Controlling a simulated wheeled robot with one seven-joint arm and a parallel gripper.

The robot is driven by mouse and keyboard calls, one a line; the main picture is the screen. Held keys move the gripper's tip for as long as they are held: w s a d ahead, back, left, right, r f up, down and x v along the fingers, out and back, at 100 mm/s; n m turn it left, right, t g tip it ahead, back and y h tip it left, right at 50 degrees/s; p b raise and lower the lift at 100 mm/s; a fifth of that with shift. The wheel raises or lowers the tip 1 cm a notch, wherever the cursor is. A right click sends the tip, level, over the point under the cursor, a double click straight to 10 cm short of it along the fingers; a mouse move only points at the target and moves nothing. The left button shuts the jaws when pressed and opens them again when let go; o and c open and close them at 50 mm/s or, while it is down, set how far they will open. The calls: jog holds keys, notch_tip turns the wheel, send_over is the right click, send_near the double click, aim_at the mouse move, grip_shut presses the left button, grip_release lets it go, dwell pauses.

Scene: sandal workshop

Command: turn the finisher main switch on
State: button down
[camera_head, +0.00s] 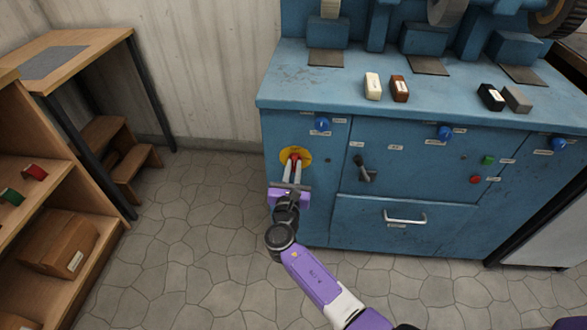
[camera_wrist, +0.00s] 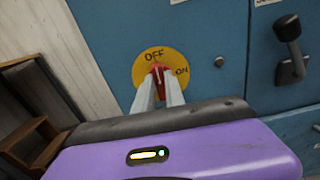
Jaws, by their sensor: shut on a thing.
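The finisher (camera_head: 382,120) is a blue cabinet with machines on top. Its main switch is a red knob (camera_wrist: 160,75) on a yellow round plate (camera_head: 303,152) at the front left. In the wrist view the yellow plate (camera_wrist: 143,68) reads OFF at the top and ON at the right. The knob's pale mark points up, slightly left, near OFF. My gripper (camera_head: 295,163) reaches the switch from the front, and its two pale fingers are shut on the red knob. The fingers hide the lower part of the knob and plate.
A black lever handle (camera_head: 365,170) and a drawer handle (camera_head: 405,218) stick out right of the switch. Green (camera_head: 488,160) and red (camera_head: 475,180) buttons sit farther right. A wooden shelf (camera_head: 110,235) stands at left; the floor between is clear.

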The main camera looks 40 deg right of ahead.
jog(key=m+b, duration=0.2)
jog(key=m, duration=0.1)
jog(key=m+b, duration=0.1)
jog(key=shift+s+f+m, duration=0.1)
jog(key=shift+f+m, duration=0.15)
jog(key=shift+m, duration=0.05)
jog(key=m+b, duration=0.3)
jog(key=m, duration=0.1)
jog(key=shift+d+f, duration=0.1)
jog(key=shift+s+f+m+b, duration=0.1)
jog(key=shift+s+m+b, duration=0.05)
jog(key=shift+m+b, duration=3.85)
jog(key=shift+m+p, duration=0.4)
jog(key=shift+m, duration=0.2)
jog(key=c, duration=1.4)
grip_release()
